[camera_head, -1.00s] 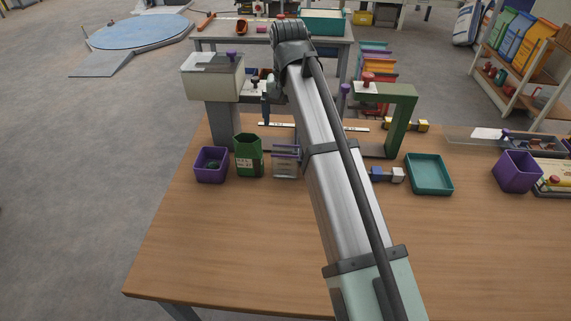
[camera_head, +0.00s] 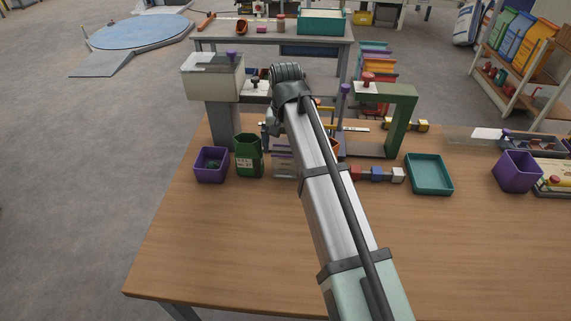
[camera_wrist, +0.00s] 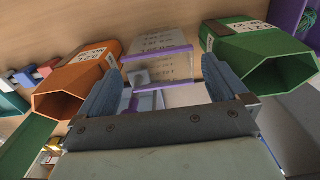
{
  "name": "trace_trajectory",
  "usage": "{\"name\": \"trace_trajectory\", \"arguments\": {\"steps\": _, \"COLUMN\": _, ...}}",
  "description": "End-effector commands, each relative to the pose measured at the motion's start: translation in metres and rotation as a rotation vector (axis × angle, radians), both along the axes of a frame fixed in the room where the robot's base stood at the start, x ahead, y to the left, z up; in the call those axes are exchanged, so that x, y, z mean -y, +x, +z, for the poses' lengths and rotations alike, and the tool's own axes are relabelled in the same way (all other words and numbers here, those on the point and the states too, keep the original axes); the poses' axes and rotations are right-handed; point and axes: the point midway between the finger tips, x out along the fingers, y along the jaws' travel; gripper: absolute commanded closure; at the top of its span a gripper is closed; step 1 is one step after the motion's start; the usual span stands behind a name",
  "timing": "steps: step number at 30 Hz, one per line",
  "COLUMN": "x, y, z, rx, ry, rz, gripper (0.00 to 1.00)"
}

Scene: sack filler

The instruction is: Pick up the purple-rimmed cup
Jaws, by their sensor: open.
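The purple-rimmed cup is a clear, label-printed cup with purple edges. In the head view the cup (camera_head: 283,163) stands on the wooden table, its right side hidden by my arm. In the wrist view the cup (camera_wrist: 160,58) is straight ahead, between the lines of my two fingers. My gripper (camera_wrist: 162,75) is open, with a finger toward each side of the cup; I cannot tell whether the fingertips reach around it. In the head view my gripper (camera_head: 268,130) is partly visible above and behind the cup.
A green hexagonal cup (camera_wrist: 262,57) is close to the right finger and an orange one (camera_wrist: 78,80) close to the left. A purple box (camera_head: 211,176) and a green frame (camera_head: 404,125) flank the area. A teal tray (camera_head: 430,175) lies right. The table's front is clear.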

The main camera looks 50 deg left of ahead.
Motion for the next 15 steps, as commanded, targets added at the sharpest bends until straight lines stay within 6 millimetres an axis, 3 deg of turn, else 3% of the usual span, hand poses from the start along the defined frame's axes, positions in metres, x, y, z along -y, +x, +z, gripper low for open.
{"name": "trace_trajectory", "arguments": {"steps": 9, "x": 0.001, "y": 0.000, "z": -0.040, "rx": -0.001, "ry": -0.001, "rz": 0.000, "gripper": 0.00}}
{"name": "trace_trajectory", "arguments": {"steps": 15, "x": 0.000, "y": 0.000, "z": -0.044, "rx": 0.000, "ry": 0.000, "rz": 0.000, "gripper": 0.00}}
